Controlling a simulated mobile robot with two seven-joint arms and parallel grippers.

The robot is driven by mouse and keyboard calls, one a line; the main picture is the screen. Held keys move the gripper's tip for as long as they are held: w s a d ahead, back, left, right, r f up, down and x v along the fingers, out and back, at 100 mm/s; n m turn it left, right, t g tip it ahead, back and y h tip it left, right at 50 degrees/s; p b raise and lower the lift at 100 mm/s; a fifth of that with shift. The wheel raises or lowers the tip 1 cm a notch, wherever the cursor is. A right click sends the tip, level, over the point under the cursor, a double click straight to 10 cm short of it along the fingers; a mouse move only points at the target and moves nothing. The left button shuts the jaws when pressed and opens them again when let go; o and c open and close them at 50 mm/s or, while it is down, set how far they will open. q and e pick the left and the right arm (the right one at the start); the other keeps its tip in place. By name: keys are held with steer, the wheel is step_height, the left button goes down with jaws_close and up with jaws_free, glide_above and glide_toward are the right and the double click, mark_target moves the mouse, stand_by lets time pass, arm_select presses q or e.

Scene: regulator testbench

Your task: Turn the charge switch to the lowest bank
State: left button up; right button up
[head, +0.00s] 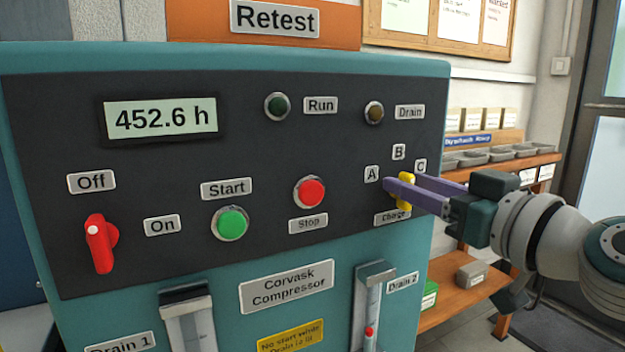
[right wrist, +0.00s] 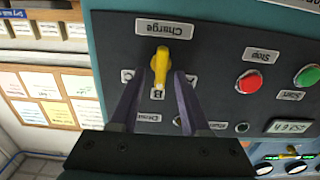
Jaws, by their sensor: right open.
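The yellow charge switch (head: 405,191) sits low on the right of the dark panel, above the Charge label (head: 392,217). Labels A (head: 372,174), B (head: 398,152) and C (head: 420,166) stand around it. Its handle points about at B; in the right wrist view the switch (right wrist: 160,64) appears upside down, with its tip towards B. My right gripper (head: 402,182) is open, with one purple finger on each side of the handle. In the right wrist view a gap shows between the handle and each finger. My left gripper is not in view.
The panel also has a red stop button (head: 312,192), a green start button (head: 231,223) and a red Off/On switch (head: 101,243). The Drain lamp (head: 374,112) is above the charge switch. A wooden shelf (head: 470,298) stands behind at the right.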

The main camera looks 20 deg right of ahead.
steer(key=shift+c, duration=0.3)
jaws_close()
stand_by(0.3)
